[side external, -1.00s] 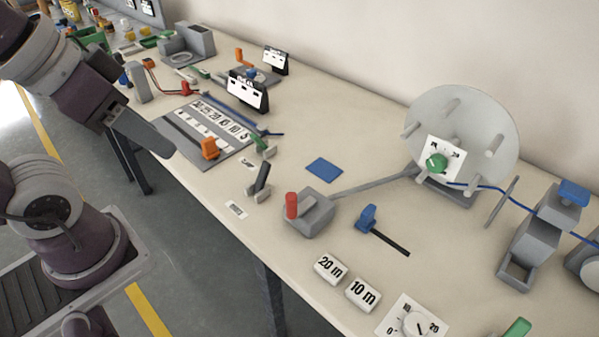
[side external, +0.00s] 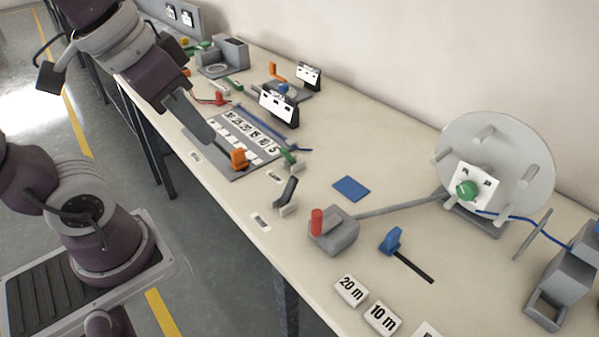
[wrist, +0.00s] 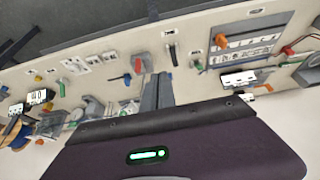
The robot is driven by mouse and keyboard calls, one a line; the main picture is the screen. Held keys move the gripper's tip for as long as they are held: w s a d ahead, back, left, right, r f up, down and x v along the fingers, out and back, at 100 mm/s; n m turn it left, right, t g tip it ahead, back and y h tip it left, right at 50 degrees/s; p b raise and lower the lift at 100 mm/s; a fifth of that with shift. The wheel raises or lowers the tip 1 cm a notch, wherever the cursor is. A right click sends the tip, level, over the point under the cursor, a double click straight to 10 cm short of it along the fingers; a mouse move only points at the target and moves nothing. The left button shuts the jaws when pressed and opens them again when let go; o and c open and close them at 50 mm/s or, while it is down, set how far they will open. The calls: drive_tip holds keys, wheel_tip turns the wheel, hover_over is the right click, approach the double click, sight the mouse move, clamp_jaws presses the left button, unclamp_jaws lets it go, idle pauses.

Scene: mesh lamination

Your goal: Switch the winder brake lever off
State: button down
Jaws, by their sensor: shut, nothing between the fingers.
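No readable text tells which of the two is the brake lever.
An orange slider knob (side external: 239,159) on a numbered grey panel is close to my gripper.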

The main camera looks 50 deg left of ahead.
drive_tip(key=w+a+f+g, duration=0.15)
drive_tip(key=w+g, duration=0.25)
drive_tip(key=w, duration=1.2)
drive_tip(key=w+a+f+g, duration=0.2)
drive_tip(key=w+f+g, duration=0.1)
drive_tip(key=w+f, duration=0.9)
wheel_tip(320, 180, down, 2)
drive_tip(key=shift+w+a+f, duration=0.1)
drive_tip(key=shift+w+a, duration=0.05)
drive_tip(key=shift+a, duration=0.25)
